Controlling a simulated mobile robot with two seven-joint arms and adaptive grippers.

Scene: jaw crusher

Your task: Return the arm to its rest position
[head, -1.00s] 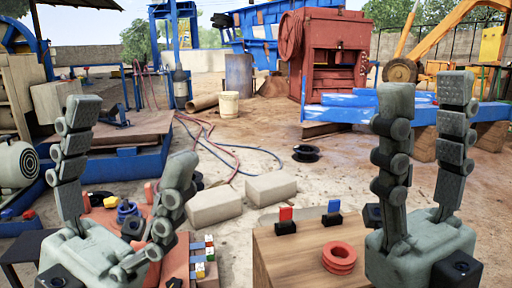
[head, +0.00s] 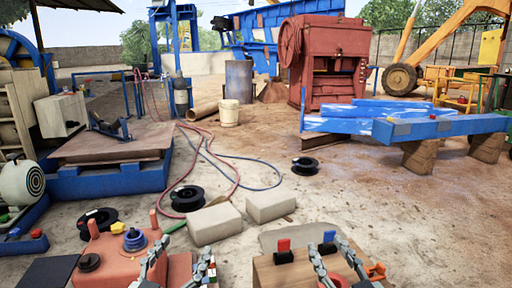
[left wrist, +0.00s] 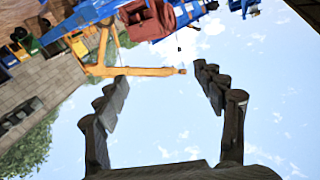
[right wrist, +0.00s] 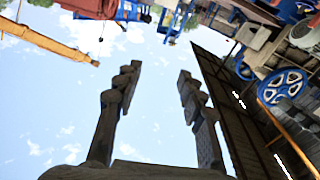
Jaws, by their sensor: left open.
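My left gripper (head: 185,247) is low in the head view, in front of the red-topped stand (head: 108,250). Its fingers point up and stand apart; they also show spread in the left wrist view (left wrist: 160,76), with sky between them. My right gripper (head: 327,244) is low in the head view, in front of the wooden block (head: 265,272). Its fingers are spread and empty in the right wrist view (right wrist: 158,72). Both grippers are cut off by the bottom edge of the head view, and my arms are hidden.
Red (head: 284,252) and blue (head: 328,248) switch-like pieces sit on the wooden block. Two pale blocks (head: 215,223) lie beyond the grippers. Black spools (head: 187,198) and hoses lie on the ground. A red crusher (head: 330,62) stands behind a blue beam (head: 440,126). Open dirt lies between.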

